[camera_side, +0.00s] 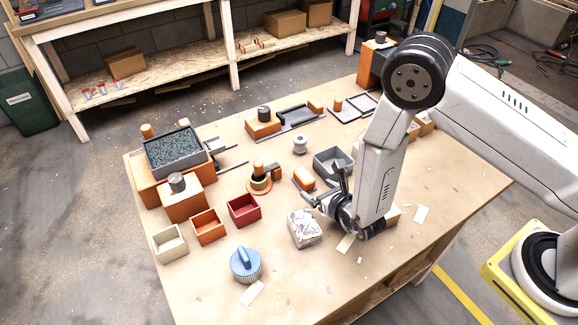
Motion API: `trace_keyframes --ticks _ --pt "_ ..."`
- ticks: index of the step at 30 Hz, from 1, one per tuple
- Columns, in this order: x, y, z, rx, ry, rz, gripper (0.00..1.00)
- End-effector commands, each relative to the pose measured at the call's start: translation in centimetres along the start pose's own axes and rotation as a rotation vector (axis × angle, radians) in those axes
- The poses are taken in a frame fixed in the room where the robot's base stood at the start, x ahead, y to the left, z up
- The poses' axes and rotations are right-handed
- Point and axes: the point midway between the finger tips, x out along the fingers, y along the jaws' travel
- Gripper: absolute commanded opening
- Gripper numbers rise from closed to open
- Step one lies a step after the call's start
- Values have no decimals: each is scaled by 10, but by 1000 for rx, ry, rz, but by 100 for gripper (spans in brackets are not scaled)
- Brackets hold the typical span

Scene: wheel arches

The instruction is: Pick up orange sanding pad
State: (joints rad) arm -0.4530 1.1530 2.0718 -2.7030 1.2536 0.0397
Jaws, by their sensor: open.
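A small rounded orange block with a grey underside, which looks like the orange sanding pad (304,178), lies on the table near the middle. My gripper (322,201) is low over the table, just to the right of and in front of the pad, with its fingers pointing left. The jaws are open and I see nothing between them. The gap between fingers and pad is small, and I cannot tell whether they touch. My wrist hides part of the table behind it.
A grey open bin (333,163) stands right behind the gripper. A container of crumpled white material (304,229) is in front. A round orange tool with a handle (260,180) is to the left, near a red box (244,210).

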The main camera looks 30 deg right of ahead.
Motion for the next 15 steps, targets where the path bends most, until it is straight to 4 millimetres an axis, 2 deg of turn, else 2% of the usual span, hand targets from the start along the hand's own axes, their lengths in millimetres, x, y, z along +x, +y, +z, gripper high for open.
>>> trace_keyframes --ticks 4,15 --pt "10 -1 0 0 0 -2 94" --pt "18 -1 1 0 0 -2 94"
